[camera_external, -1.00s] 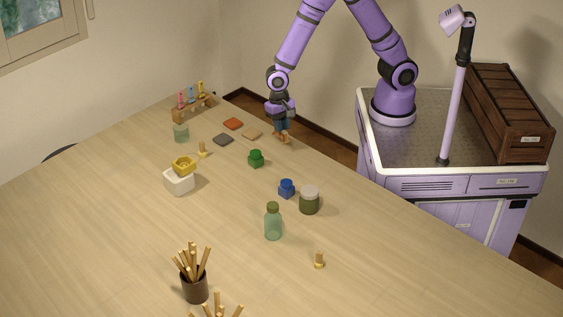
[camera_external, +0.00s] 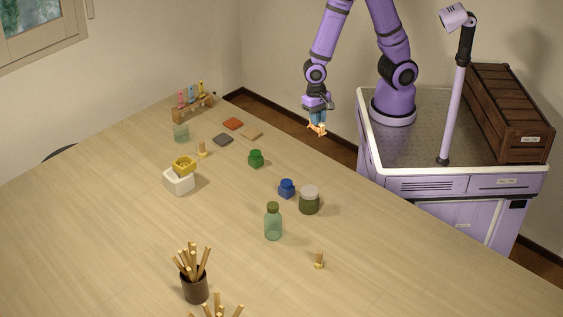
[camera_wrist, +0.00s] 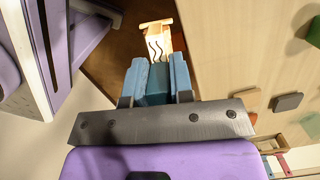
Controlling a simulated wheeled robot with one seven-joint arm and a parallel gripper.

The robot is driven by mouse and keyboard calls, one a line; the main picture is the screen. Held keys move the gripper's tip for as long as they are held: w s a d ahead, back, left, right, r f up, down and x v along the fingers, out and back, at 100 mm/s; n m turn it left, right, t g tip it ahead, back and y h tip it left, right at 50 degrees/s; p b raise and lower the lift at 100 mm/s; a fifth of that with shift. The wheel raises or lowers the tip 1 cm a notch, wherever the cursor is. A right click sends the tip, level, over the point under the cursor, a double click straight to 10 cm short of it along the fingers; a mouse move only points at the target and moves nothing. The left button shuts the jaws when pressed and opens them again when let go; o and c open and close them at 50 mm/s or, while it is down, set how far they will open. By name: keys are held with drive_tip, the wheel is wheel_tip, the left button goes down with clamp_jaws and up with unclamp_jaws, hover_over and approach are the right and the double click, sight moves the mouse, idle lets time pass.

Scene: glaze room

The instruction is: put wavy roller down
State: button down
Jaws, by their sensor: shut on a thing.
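My gripper (camera_external: 318,117) is raised near the table's far edge, beside my base, and is shut on the wavy roller (camera_external: 317,129). The roller is pale wood and hangs below the fingers. In the wrist view, the blue fingers of my gripper (camera_wrist: 158,64) point at the top of the picture. The roller's light wooden end (camera_wrist: 157,42), with dark wavy lines, sticks out beyond them. A dark teal part shows between the fingers. The roller appears clear of the table.
Flat orange (camera_external: 233,124), grey (camera_external: 223,140) and tan (camera_external: 251,134) tiles lie near a wooden rack (camera_external: 194,111).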

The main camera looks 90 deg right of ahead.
drive_tip(key=w+d+n, duration=0.5)
drive_tip(key=w+d, duration=0.2)
drive_tip(key=w, duration=0.5)
drive_tip(key=w+d+n+h, duration=0.1)
drive_tip(key=w+d+n, duration=0.5)
drive_tip(key=w, duration=0.6)
drive_tip(key=shift+d+r+g+h, duration=0.3)
drive_tip(key=shift+d+r+g, duration=0.1)
drive_tip(key=shift+d, duration=0.65)
drive_tip(key=s+a+m, duration=0.4)
drive_tip(key=s+a, duration=0.1)
drive_tip(key=s, duration=0.3)
drive_tip(key=s+a+m+y, duration=0.1)
drive_tip(key=s+a+m, duration=0.2)
drive_tip(key=s+a, duration=0.2)
drive_tip(key=s+a+m, duration=0.4)
drive_tip(key=s+a, duration=0.1)
drive_tip(key=s, duration=0.7)
drive_tip(key=shift+s+a+f+m+t+y, duration=0.1)
drive_tip(key=shift+f+m+t+y, duration=0.2)
drive_tip(key=shift+f+t, duration=0.1)
